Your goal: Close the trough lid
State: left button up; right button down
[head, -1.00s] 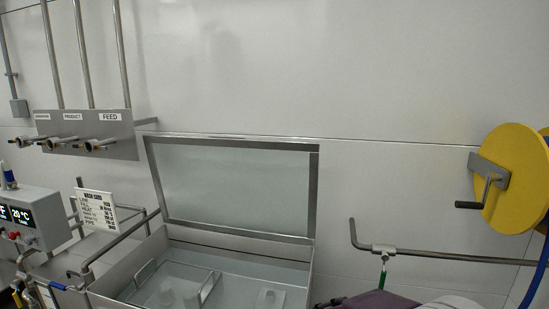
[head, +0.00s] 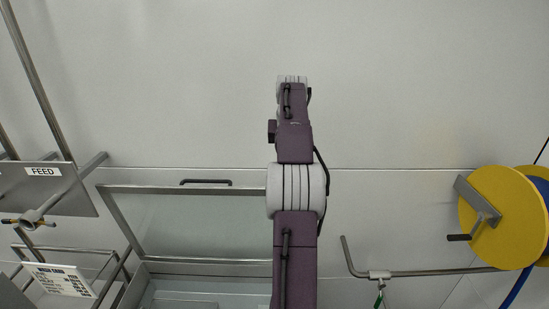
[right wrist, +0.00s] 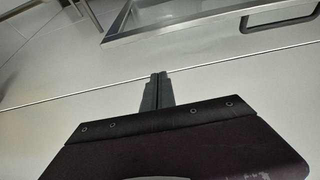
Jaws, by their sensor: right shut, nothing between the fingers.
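The trough lid (head: 195,225), a framed glass panel, stands open and upright against the wall in the head view. Its dark bar handle (head: 206,182) is on the upper edge. The trough (head: 205,294) shows only in part at the bottom. My right arm rises in front of the lid's right side and reaches above its top edge. In the right wrist view my right gripper (right wrist: 154,92) is shut and empty, apart from the lid. The lid's frame (right wrist: 210,28) and handle (right wrist: 278,17) are beyond the fingertips, the handle to the right. My left gripper is not in view.
A yellow reel (head: 495,215) with a crank is on the right. A bent metal rail (head: 430,271) runs below it. A FEED plate with a valve (head: 45,185) and a white card (head: 62,280) are at the left. The wall above the lid is clear.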

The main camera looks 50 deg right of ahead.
jog(key=w+x, duration=0.1)
jog(key=x, duration=0.7)
jog(key=s+a+f, duration=0.1)
jog(key=s+a+f+p, duration=0.1)
jog(key=s, duration=0.1)
jog(key=shift+a, duration=0.35)
jog(key=shift+w+a+f, duration=0.1)
jog(key=shift+f, duration=0.05)
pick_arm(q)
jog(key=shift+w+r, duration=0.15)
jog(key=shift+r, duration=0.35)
pick_arm(e)
jog(key=shift+f, duration=0.1)
